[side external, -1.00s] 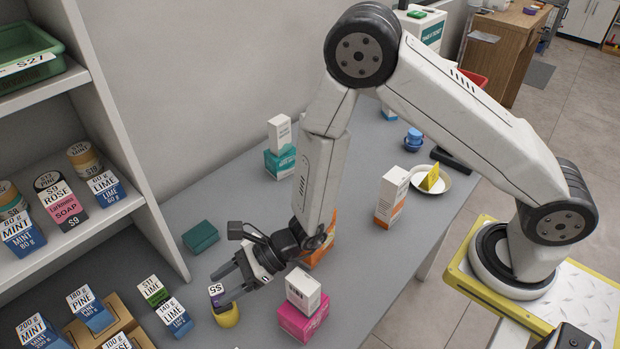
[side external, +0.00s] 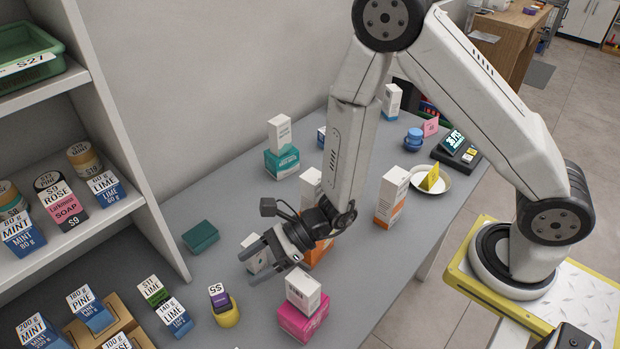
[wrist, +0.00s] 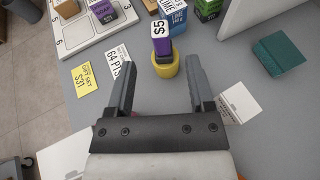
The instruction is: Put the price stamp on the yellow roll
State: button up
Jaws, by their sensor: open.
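The price stamp appears to be the small purple block with a white S5 label (side external: 218,293). It stands upright on top of the yellow roll (side external: 229,317) near the front of the counter. The wrist view also shows the purple block (wrist: 161,46) on the yellow roll (wrist: 166,68), ahead of my fingers. My gripper (side external: 248,269) is open and empty, above and to the right of the stamp, apart from it.
A pink box (side external: 302,320) with a white box (side external: 303,288) on it stands right of the roll. A dark green box (side external: 201,236) lies behind. Lime box (side external: 175,319) and other labelled boxes stand left. A shelf (side external: 150,222) bounds the left side.

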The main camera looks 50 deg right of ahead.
jog(key=shift+v, duration=2.8)
jog(key=shift+s, duration=0.1)
jog(key=s+n+g, duration=0.2)
jog(key=s+d+r+n+g+h, duration=0.1)
jog(key=s+n, duration=0.1)
jog(key=n, duration=0.1)
jog(key=s+r+n+g, duration=0.1)
jog(key=s+n+g, duration=0.1)
jog(key=shift+d+g+h, duration=0.3)
jog(key=shift+d, duration=0.1)
jog(key=w+d+r+n+t+h, duration=0.1)
jog(key=d+r+n+h, duration=0.1)
jog(key=d+n+h, duration=0.3)
jog(key=d+r+n+t+h, duration=0.2)
jog(key=d+n+h, duration=0.3)
jog(key=d+n, duration=0.5)
jog(key=shift+w+d+r+h, duration=0.2)
jog(key=shift+w+d+h, duration=0.2)
jog(key=shift+d, duration=0.7)
